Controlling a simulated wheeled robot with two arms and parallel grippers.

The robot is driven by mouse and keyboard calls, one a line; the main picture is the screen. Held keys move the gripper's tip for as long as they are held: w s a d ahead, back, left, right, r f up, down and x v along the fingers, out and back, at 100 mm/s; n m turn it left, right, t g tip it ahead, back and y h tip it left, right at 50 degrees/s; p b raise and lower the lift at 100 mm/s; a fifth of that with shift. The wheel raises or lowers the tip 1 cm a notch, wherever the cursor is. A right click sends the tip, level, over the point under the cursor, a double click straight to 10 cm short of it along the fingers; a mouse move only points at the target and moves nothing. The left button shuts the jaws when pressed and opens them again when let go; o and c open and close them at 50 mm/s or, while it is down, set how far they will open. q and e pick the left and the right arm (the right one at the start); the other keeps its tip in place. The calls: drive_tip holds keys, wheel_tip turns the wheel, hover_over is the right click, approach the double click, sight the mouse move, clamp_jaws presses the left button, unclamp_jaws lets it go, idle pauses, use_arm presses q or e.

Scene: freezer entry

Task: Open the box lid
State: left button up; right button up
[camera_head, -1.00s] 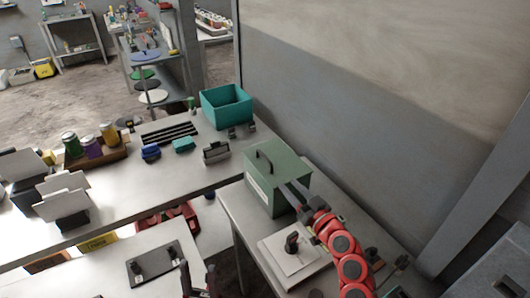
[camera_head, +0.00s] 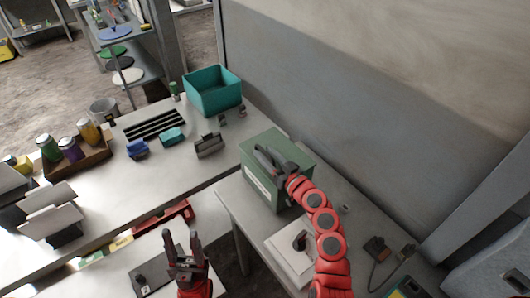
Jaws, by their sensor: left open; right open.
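The green box (camera_head: 260,187) stands on the right-hand table, with its lid (camera_head: 263,138) shut flat on top. A dark handle is on the lid, now mostly covered by my gripper. My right gripper (camera_head: 266,156) is open over the top of the lid, with its fingers at the handle; I cannot tell if they touch it. My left gripper (camera_head: 181,241) is open and empty, low in the view, pointing up over the near table, well apart from the box.
A teal open bin (camera_head: 213,94), a grey clip-like holder (camera_head: 209,146) and a tray of jars (camera_head: 83,164) are on the long table. A wall rises behind the box.

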clamp_jaws()
idle(1.3)
